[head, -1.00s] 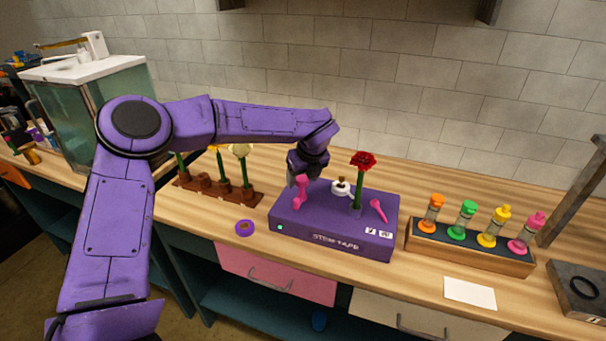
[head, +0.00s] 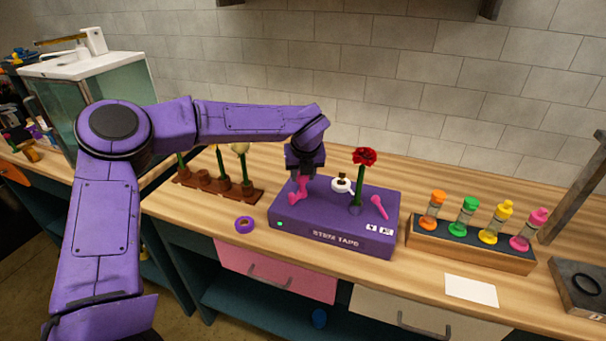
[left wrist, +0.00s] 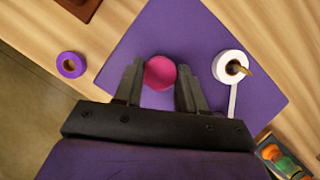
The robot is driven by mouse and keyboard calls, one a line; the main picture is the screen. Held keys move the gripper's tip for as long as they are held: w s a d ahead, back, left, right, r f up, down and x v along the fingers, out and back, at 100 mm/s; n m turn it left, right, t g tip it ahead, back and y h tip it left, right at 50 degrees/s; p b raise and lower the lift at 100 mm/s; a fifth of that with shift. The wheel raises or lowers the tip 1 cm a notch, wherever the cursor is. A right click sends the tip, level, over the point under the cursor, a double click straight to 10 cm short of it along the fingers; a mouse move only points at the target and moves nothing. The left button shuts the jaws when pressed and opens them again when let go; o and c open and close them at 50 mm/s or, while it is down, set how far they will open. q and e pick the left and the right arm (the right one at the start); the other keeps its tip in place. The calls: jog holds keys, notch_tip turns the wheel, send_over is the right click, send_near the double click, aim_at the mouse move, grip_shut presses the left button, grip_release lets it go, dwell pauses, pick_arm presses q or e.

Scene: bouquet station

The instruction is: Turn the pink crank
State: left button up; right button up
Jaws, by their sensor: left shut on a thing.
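The purple stem tape box (head: 330,238) stands on the wooden counter. The pink crank (head: 298,191) is on the left part of its top, partly hidden by my gripper. My left gripper (head: 302,175) comes down from above and is shut on the crank's knob. In the left wrist view, the round pink knob (left wrist: 160,73) sits between the two dark fingers. A red flower (head: 364,157) stands upright on a green stem in the box. A white tape roll (head: 341,186) lies between crank and flower. A smaller pink lever (head: 379,207) is at the right. My right gripper is out of view.
A brown rack (head: 222,188) with several flowers stands behind left. A purple tape ring (head: 244,225) lies left of the box. A wooden holder (head: 470,246) with several capped coloured bottles and a white card (head: 470,290) are at the right.

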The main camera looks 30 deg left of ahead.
pick_arm(q)
jog(key=shift+m+h, duration=0.3)
jog(key=shift+m, duration=0.6)
jog(key=m, duration=0.1)
jog(key=m+h+p, duration=0.1)
jog(key=shift+s+a+r+m+t, duration=0.1)
jog(key=shift+a+m+t, duration=0.05)
jog(key=shift+m+t, duration=0.25)
jog(key=m+h+p, duration=0.1)
jog(key=m+p, duration=0.1)
jog(key=m, duration=0.1)
jog(key=shift+a+m, duration=0.1)
jog(key=shift+m, duration=0.2)
jog(key=shift+m+h+p, duration=0.8)
jog(key=shift+m+p, duration=0.1)
jog(key=shift+m, duration=0.9)
jog(key=o, duration=1)
jog(key=shift+o, duration=0.2)
